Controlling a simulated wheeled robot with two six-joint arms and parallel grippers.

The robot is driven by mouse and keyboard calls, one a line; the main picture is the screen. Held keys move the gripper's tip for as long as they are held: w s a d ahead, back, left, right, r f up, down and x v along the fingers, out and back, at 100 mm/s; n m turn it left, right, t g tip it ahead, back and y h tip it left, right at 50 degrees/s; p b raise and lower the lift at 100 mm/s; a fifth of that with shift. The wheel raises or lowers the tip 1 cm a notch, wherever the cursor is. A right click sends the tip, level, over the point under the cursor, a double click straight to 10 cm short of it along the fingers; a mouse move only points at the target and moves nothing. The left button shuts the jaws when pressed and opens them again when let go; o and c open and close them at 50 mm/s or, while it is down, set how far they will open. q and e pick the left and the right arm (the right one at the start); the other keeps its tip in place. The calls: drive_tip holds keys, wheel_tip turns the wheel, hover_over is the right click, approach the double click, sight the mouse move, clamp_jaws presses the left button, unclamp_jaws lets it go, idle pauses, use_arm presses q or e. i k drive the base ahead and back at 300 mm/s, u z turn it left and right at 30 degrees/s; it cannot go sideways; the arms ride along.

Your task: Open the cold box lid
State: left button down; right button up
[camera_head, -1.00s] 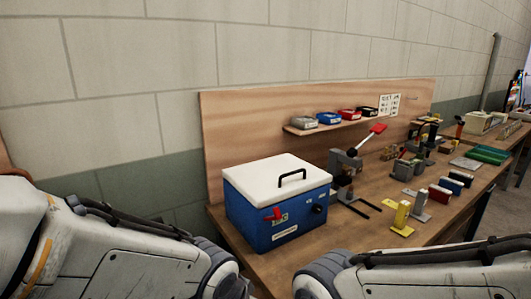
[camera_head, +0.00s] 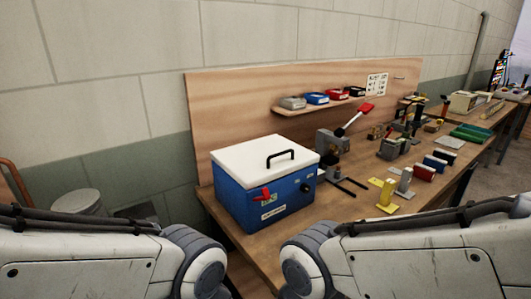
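The cold box (camera_head: 236,203) is a blue box with a white lid, standing at the left end of the wooden workbench. Its white lid (camera_head: 240,158) lies flat and closed on top, with a black handle (camera_head: 281,157) standing up from it.
A press with a red-tipped lever (camera_head: 336,142) stands just right of the box. A shelf with several small bins (camera_head: 316,98) is on the wooden back panel. A bin-like container (camera_head: 76,201) is left of the bench.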

sight(254, 164)
drive_tip(key=z, duration=1.9)
drive_tip(key=i, duration=1.75)
drive_tip(key=u, duration=2.45)
